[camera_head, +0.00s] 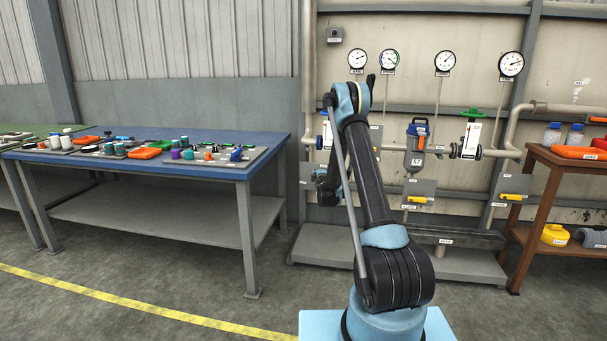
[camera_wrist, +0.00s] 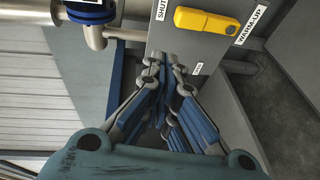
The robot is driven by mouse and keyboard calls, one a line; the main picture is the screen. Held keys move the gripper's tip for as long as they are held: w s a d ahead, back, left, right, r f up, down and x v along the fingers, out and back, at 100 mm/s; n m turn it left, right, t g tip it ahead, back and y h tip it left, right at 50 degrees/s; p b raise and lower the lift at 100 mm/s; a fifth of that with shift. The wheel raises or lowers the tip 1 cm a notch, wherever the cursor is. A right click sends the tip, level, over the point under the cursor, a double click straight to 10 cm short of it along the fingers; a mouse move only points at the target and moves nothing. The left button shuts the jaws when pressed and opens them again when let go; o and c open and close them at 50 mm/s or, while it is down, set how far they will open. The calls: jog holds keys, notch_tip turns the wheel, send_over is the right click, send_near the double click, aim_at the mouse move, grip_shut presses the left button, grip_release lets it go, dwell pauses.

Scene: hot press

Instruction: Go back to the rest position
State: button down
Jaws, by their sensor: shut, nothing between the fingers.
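My gripper (camera_wrist: 168,62) shows in the wrist view with its fingertips together and nothing between them. Just beyond the tips is a grey panel (camera_wrist: 195,45) with a yellow handle (camera_wrist: 207,21) and labels reading SHUT and WARM-UP. I cannot tell how far the tips are from the panel. In the head view my arm stands raised and folded in front of the pipe wall, and my gripper (camera_head: 326,186) is partly hidden behind the arm.
A blue-topped workbench (camera_head: 210,155) with tools and bottles stands at the left. A brown shelf (camera_head: 545,160) with bottles stands at the right. Gauges (camera_head: 444,63), valves and a grey filter (camera_head: 417,155) line the wall. Floor is open around the yellow line (camera_head: 130,304).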

jog(key=s+d+r+m+g+h, duration=0.1)
jog(key=s+d+r+m+g, duration=0.15)
jog(key=s+r, duration=0.55)
jog(key=s+d+r+m+g, duration=0.2)
jog(key=s+d+r+m, duration=0.15)
jog(key=s, duration=0.85)
jog(key=s+d+r+m+g+h, duration=0.1)
jog(key=s+d+r+m+g, duration=0.25)
jog(key=s, duration=0.65)
jog(key=s+f+m+g, duration=0.2)
jog(key=s, duration=1.2)
jog(key=s+d+f+m+g, duration=0.1)
jog(key=s+f+m+g, duration=0.1)
jog(key=s, duration=1.3)
jog(key=s+f+m+g, duration=0.2)
jog(key=s+f+m, duration=0.2)
jog(key=s, duration=1)
jog(key=shift+s+d+y, duration=0.25)
jog(key=shift+y, duration=0.05)
jog(key=shift+m, duration=0.25)
